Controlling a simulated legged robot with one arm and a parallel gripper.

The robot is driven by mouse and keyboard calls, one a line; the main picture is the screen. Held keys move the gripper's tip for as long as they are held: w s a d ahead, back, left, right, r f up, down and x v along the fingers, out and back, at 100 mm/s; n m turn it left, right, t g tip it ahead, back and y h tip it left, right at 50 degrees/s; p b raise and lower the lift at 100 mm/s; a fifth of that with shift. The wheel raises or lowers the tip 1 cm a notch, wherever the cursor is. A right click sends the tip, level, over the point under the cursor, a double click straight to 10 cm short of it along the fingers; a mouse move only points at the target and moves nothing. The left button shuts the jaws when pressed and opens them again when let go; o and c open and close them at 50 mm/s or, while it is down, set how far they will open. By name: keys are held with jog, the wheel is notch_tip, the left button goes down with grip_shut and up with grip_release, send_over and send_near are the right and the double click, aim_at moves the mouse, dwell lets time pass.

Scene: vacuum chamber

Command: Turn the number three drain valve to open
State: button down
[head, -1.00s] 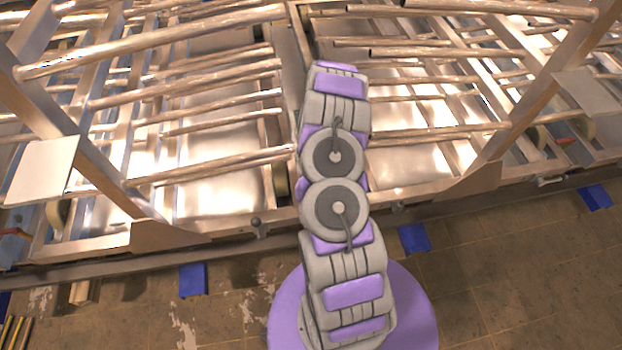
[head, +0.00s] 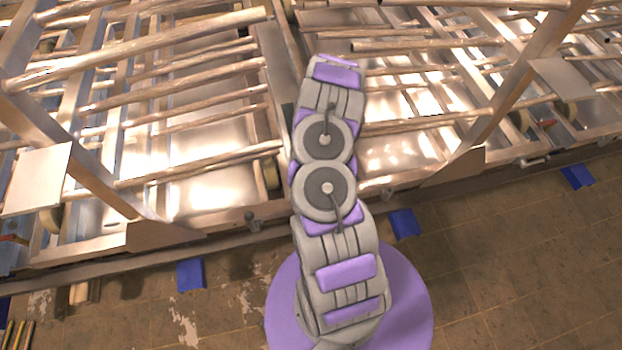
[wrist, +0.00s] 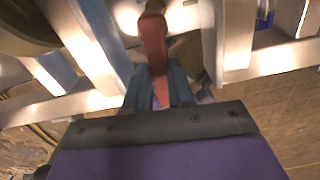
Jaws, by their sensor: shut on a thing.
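A red valve handle (wrist: 154,42) stands upright in the middle of the wrist view. My gripper (wrist: 160,92) is shut on its lower part, with a grey-blue finger on each side. The joint where the handle meets the pipework is not clear. In the head view my arm reaches over the front rail and hides the gripper and this handle. No valve number is readable.
Metal pipes (head: 190,108) and slanted frame beams run across the rack on both sides of my arm. The rack's front rail (head: 205,246) lies close to my base. Blue blocks (head: 191,273) sit along its foot. The tiled floor at right front is clear.

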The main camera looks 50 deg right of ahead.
jog(key=shift+w+d+n, duration=0.1)
jog(key=shift+d+n, duration=0.15)
jog(key=shift+n, duration=0.25)
jog(key=c, duration=1)
grip_release()
jog(key=shift+d, duration=0.1)
jog(key=shift+o, duration=0.2)
jog(key=shift+r, duration=0.55)
notch_tip(320, 180, up, 16)
jog(key=p, duration=1)
jog(key=shift+p, duration=0.35)
